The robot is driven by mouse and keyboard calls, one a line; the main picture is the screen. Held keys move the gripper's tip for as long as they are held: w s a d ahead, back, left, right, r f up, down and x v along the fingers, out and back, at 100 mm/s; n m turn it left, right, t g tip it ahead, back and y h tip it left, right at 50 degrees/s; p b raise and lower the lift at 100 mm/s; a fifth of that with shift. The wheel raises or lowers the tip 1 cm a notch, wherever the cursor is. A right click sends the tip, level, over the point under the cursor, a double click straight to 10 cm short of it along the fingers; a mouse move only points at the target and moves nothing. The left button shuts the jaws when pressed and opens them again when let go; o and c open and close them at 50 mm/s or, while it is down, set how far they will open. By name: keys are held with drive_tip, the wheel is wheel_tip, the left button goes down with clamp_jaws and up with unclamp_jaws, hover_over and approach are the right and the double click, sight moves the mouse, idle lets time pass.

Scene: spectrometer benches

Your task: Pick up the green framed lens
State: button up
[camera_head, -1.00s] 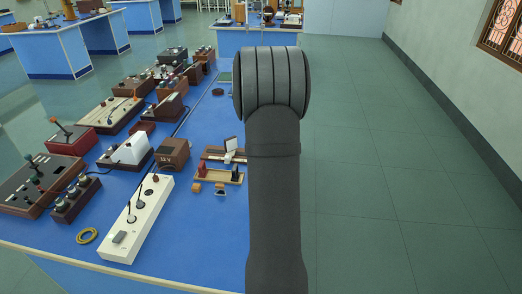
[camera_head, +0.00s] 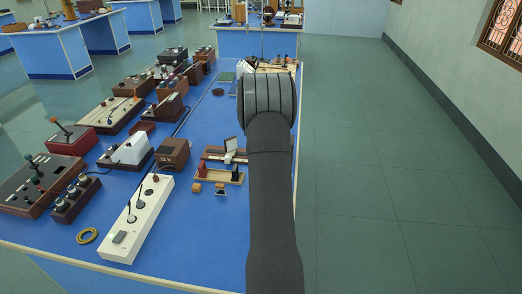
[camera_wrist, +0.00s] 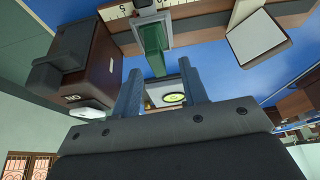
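My gripper (camera_wrist: 160,68) is open in the wrist view, its two blue-grey fingers apart. Just beyond the fingertips, a green upright piece (camera_wrist: 153,45) with a grey metal frame stands against a wooden bar with markings. It may be the green framed lens, but I cannot tell for sure. Between the fingers, farther back, shows a small framed piece with a yellow-green disc (camera_wrist: 174,98). I see no contact between the fingers and either piece. In the head view my own arm hides the gripper.
A dark brown box (camera_wrist: 88,55) stands left of the fingers in the wrist view. A white square plate (camera_wrist: 258,38) is at the right. In the head view, the blue bench (camera_head: 190,235) carries a white socket strip (camera_head: 135,222) and several instruments at left. Open floor lies right.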

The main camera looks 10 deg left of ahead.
drive_tip(key=x, duration=0.4)
drive_tip(key=shift+s+d, duration=0.1)
drive_tip(key=shift+d, duration=0.1)
drive_tip(key=shift+c, duration=0.2)
clamp_jaws()
drive_tip(key=shift+r, duration=0.1)
